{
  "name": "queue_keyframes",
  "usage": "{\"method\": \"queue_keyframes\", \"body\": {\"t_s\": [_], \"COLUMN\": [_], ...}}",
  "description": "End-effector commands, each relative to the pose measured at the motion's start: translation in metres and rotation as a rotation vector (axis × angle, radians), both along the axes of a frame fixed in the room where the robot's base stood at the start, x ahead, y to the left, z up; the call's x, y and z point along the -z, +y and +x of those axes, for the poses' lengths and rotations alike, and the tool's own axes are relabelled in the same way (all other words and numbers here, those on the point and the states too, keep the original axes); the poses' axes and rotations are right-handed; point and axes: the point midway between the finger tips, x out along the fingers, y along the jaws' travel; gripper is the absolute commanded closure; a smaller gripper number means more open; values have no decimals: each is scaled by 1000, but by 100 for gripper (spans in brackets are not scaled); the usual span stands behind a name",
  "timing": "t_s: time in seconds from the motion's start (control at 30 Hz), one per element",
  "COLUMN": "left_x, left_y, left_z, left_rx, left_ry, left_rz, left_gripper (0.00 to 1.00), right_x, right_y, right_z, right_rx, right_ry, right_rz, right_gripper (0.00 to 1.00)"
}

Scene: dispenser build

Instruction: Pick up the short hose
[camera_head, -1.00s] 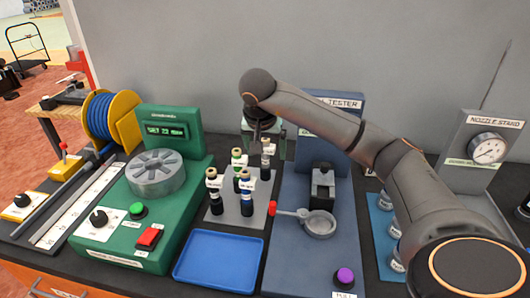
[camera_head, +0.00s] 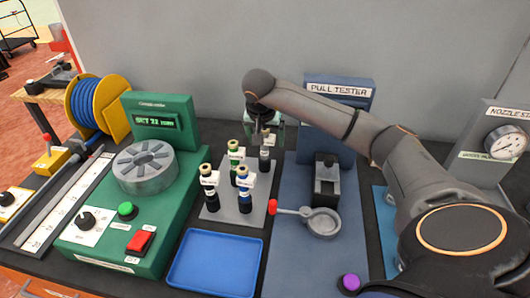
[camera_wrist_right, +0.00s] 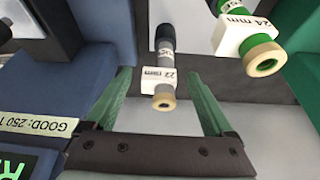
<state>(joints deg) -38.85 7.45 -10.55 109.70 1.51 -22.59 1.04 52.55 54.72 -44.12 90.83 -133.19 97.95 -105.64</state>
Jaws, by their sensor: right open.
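I cannot pick out the short hose for certain. A dark slender rod (camera_head: 52,200) lies beside the white ruler at the left; whether it is a hose is unclear. Several upright labelled pieces with tan tops stand on a grey plate (camera_head: 215,213). My right gripper (camera_head: 258,128) is above the rear piece. In the wrist view, my right gripper (camera_wrist_right: 163,75) is open, its green fingers on either side of the piece labelled 22 mm (camera_wrist_right: 162,75); contact is not visible. A green-banded 24 mm piece (camera_wrist_right: 245,35) stands beside it. My left gripper is out of view.
A green machine (camera_head: 175,215) with a grey chuck stands left, a blue tray (camera_head: 215,262) in front. The pull tester (camera_head: 340,92) stands right of the plate. A blue hose reel (camera_head: 92,103) is at the left. My right arm spans the right side.

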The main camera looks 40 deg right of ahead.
Motion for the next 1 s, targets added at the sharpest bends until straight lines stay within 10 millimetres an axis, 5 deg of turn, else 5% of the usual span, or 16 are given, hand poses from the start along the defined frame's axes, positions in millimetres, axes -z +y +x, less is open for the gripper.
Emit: {"method": "queue_keyframes", "body": {"t_s": [0.4,0.7,1.0], "left_x": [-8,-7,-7], "left_y": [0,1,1], "left_z": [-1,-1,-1], "left_rx": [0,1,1], "left_ry": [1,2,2], "left_rz": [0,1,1], "left_gripper": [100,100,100], "right_x": [44,48,48], "right_y": [-19,-21,-21], "right_z": [13,14,14], "right_rx": [1,0,0], "right_ry": [2,-1,-1], "right_rz": [2,0,1], "right_gripper": [12,12,46]}}
